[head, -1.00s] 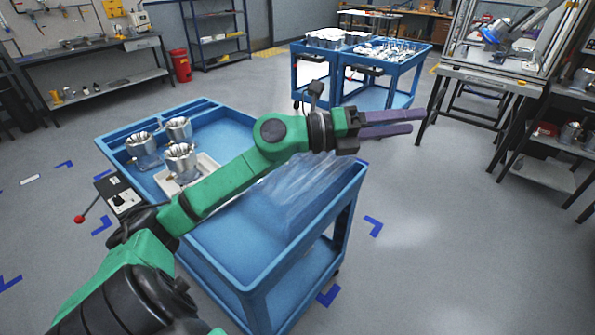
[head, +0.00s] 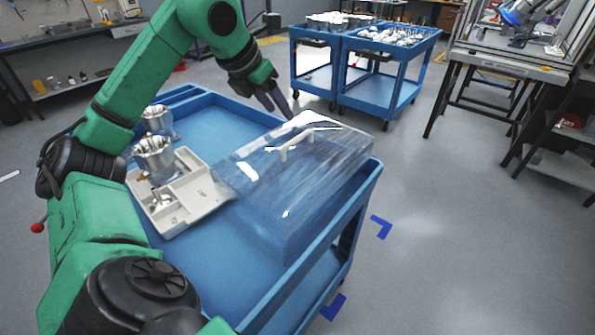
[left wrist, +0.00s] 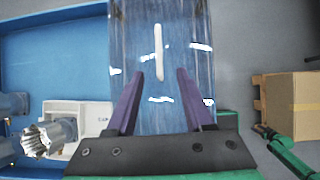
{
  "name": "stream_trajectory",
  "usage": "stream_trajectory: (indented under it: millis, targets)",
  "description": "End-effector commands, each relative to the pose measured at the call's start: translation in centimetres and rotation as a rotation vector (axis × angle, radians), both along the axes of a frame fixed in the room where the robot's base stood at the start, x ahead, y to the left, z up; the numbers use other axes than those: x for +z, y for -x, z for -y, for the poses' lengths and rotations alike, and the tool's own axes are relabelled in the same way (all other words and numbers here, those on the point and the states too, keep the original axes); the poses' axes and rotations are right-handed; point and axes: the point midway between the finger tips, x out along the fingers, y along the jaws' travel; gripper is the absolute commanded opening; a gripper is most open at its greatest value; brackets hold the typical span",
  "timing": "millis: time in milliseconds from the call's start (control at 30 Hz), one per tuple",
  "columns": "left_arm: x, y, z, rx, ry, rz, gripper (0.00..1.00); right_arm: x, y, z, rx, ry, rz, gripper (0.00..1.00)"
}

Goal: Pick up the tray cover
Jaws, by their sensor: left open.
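The tray cover (head: 300,190) is a clear, box-shaped lid with a pale bar handle (head: 295,145) on top. It sits on the blue cart, right of the white tray (head: 203,195), and is apart from my fingers. My left gripper (head: 281,103) is open and empty, with purple fingers pointing down behind and above the cover's far edge. In the left wrist view the cover (left wrist: 160,100) lies below the open fingers (left wrist: 158,75), and the handle (left wrist: 158,52) appears between and beyond the fingertips. My right gripper is not in view.
The blue cart (head: 225,120) has a raised rim. Metal housings (head: 153,155) stand at its left, one at the tray. A second blue cart (head: 375,80) with parts stands behind. A cardboard box (left wrist: 292,105) shows at right in the left wrist view.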

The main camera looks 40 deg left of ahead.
Motion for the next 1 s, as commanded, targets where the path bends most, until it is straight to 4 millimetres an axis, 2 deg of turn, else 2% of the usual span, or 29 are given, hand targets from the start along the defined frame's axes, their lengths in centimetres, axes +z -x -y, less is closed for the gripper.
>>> stream_trajectory:
  millis: [133, 267, 400, 567, 733, 833, 1000]
  targets:
    - [-1.7, -0.8, 0.0, -0.001, 0.002, -0.001, 0.52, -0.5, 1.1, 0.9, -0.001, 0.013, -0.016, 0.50]
    - [-4.5, -2.6, 0.1, -0.003, 0.004, -0.005, 0.52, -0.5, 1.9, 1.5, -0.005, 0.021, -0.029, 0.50]
    - [-7.0, -4.4, 0.0, -0.003, 0.004, -0.002, 0.52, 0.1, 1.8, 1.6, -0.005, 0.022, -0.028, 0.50]
    - [-8.7, -5.4, -0.1, -0.001, 0.004, -0.002, 0.52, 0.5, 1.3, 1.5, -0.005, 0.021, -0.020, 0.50]
    - [-11.4, -7.1, -0.5, -0.002, 0.006, -0.002, 0.52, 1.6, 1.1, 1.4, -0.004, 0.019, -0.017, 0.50]
    - [-12.4, -7.7, -0.5, -0.002, 0.003, 0.000, 0.52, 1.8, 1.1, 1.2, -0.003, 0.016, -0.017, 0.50]
    - [-12.6, -7.8, -0.6, -0.001, 0.000, 0.001, 0.52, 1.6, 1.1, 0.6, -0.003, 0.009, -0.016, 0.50]
